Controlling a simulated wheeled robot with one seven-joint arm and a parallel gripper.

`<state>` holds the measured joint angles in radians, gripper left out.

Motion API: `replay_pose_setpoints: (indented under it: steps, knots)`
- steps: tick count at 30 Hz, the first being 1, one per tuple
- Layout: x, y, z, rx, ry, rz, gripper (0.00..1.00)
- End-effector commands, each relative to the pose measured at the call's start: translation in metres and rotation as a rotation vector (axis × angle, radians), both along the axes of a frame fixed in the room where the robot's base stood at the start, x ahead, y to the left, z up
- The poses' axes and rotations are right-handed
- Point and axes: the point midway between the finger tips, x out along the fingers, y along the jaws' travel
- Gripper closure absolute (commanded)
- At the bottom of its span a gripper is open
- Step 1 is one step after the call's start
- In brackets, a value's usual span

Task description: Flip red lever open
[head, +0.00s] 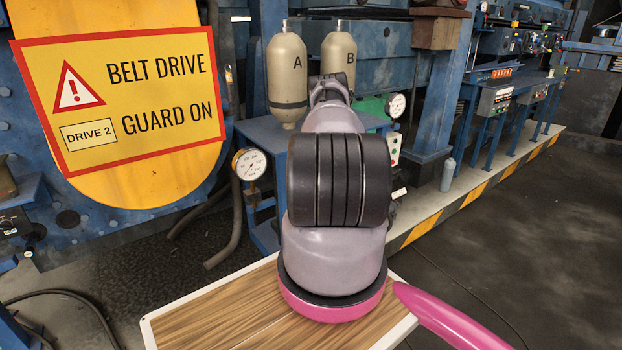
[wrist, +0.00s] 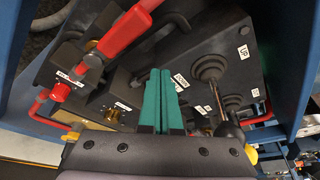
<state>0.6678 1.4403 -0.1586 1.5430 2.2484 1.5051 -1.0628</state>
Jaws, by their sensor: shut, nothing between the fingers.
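In the wrist view a red lever (wrist: 125,30) lies at the upper left and runs diagonally up to the top edge. Its lower end meets a red fitting beside a small white label. My gripper (wrist: 160,74) has green fingers that are closed together with nothing between them. The fingers point at a dark control panel (wrist: 135,65), to the right of and below the red lever, and look apart from it. In the head view my arm hides the gripper, and I cannot make out the red lever there.
In the wrist view a black-knobbed lever (wrist: 228,130) with a rubber boot stands close right of the fingers. A red pipe (wrist: 45,105) runs at the left. In the head view two grey cylinders (head: 288,75) stand behind my arm, near a pressure gauge (head: 250,164).

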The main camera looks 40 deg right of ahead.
Motion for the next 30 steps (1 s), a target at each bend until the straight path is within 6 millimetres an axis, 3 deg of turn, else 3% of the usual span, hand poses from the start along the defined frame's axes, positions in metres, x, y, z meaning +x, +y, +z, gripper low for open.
replay_pose_setpoints:
  steps: [6, 12, 30]
  knots:
    - [-0.049, 0.021, -0.003, 0.007, 0.006, -0.002, 1.00]
    - [-0.076, 0.030, -0.002, 0.005, 0.005, -0.002, 1.00]
    - [-0.083, 0.033, -0.002, 0.003, 0.005, -0.002, 1.00]
